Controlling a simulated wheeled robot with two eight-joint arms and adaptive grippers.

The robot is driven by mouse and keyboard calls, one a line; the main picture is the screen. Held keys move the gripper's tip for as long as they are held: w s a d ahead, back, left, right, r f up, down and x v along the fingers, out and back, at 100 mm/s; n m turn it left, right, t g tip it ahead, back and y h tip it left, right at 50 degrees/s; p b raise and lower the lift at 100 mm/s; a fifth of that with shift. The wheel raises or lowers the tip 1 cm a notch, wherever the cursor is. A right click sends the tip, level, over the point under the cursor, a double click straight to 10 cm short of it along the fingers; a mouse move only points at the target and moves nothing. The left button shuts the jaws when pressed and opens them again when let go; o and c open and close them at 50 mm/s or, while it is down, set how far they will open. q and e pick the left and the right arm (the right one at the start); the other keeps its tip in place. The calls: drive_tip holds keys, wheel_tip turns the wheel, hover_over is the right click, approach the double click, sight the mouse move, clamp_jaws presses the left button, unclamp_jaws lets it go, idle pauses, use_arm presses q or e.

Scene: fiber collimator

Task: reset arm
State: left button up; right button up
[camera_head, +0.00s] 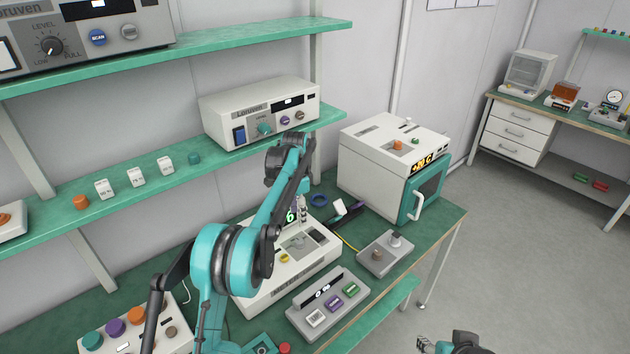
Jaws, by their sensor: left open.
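My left arm rises from the bottom left and bends down over the green bench. My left gripper (302,212) points down above the white device with a green digit display (275,290), with its jaws open. Nothing shows held in it, though it is small and partly behind my arm. My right gripper (424,344) is at the bottom edge, right of the bench, over the grey floor. Its jaws are too small and cut off to tell open from shut.
A white oven-like box (365,165) with a teal door stands at the back right of the bench.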

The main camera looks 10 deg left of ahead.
use_arm(q)
drive_tip(key=shift+r, duration=0.1)
drive_tip(key=s+d+r+n+t+b, duration=0.1)
drive_tip(key=s+r+n+t, duration=0.15)
drive_tip(key=s+r, duration=0.45)
drive_tip(key=s+d+r+n+t, duration=0.1)
drive_tip(key=s+r+n, duration=0.2)
drive_tip(key=s, duration=0.9)
drive_tip(key=s+f+n+t, duration=0.2)
drive_tip(key=s+f, duration=0.2)
drive_tip(key=s, duration=0.5)
drive_tip(key=s+d+f+n+t+b, duration=0.1)
drive_tip(key=s+f+n, duration=0.2)
drive_tip(key=s, duration=0.6)
drive_tip(key=shift+f+t, duration=0.35)
drive_tip(key=shift+f, duration=0.2)
